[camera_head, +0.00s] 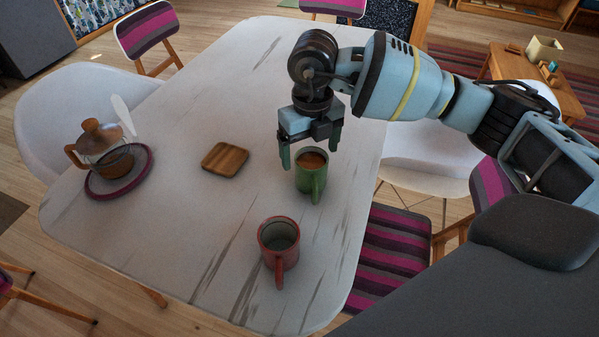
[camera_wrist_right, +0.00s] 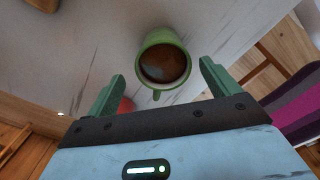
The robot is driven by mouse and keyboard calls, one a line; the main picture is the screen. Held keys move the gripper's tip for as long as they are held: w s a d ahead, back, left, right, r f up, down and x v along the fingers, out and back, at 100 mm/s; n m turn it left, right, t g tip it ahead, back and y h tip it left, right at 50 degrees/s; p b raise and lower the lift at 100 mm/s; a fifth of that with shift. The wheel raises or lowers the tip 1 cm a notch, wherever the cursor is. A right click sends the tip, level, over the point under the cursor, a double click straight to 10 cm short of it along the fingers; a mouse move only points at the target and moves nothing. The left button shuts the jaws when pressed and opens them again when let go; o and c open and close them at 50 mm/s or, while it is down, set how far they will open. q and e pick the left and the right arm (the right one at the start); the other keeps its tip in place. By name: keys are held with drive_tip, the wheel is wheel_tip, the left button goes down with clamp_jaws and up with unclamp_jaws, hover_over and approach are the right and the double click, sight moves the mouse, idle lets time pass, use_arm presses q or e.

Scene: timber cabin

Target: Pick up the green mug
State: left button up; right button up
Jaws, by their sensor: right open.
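The green mug (camera_head: 311,177) stands upright on the white table, with brown liquid inside and its handle toward the front. In the right wrist view the green mug (camera_wrist_right: 163,62) is just beyond the fingertips, between their lines. My right gripper (camera_head: 310,155) is open and empty, above and just behind the mug. It also shows in the right wrist view (camera_wrist_right: 162,78), with its two green fingers apart. I cannot tell from these views whether a finger touches the mug. My left gripper is not in view.
A red mug (camera_head: 279,246) stands on the white table (camera_head: 210,220) in front of the green mug. A wooden coaster (camera_head: 225,159) lies to the left, and a teapot (camera_head: 100,147) sits on a round mat (camera_head: 139,177) farther left. Chairs surround the table.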

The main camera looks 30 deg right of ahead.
sight(313, 173)
drive_tip(key=shift+w+f, duration=0.2)
drive_tip(key=shift+f, duration=0.1)
drive_tip(key=shift+s+r, duration=0.1)
drive_tip(key=shift+s+f, duration=0.1)
drive_tip(key=shift+f, duration=1.2)
drive_tip(key=f, duration=0.4)
drive_tip(key=shift+s+d, duration=0.25)
drive_tip(key=shift+s, duration=0.1)
drive_tip(key=shift+f, duration=0.6)
